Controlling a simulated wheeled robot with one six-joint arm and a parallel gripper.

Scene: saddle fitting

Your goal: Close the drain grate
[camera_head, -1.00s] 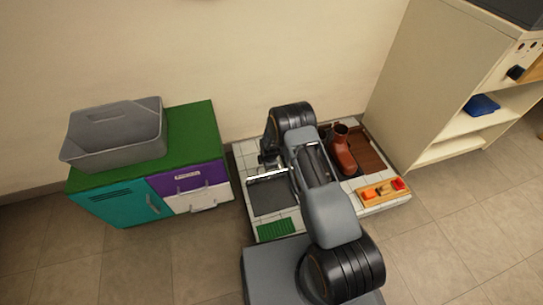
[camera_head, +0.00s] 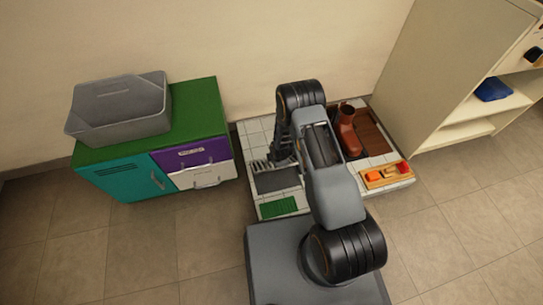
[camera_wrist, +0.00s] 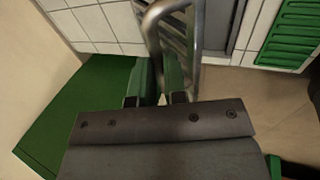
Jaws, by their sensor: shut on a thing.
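The metal drain grate (camera_head: 259,166) stands raised and tilted at the back edge of a dark square recess (camera_head: 277,182) in the white tiled platform. Its slats show left of my arm; the rest is hidden behind the arm. In the wrist view, the grate (camera_wrist: 185,40) is seen steeply from the side, with a bent metal handle (camera_wrist: 155,20). My gripper (camera_wrist: 158,80) has green fingertips closed around the handle's lower part. In the head view, my gripper (camera_head: 281,160) is dark and partly hidden beside the grate.
A green mat (camera_head: 278,207) lies in front of the recess. A brown boot (camera_head: 347,130) and a tray of coloured blocks (camera_head: 385,174) are right of my arm. A green-topped cabinet (camera_head: 205,105) with a grey bin (camera_head: 120,108) stands left. Shelves (camera_head: 455,80) stand right.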

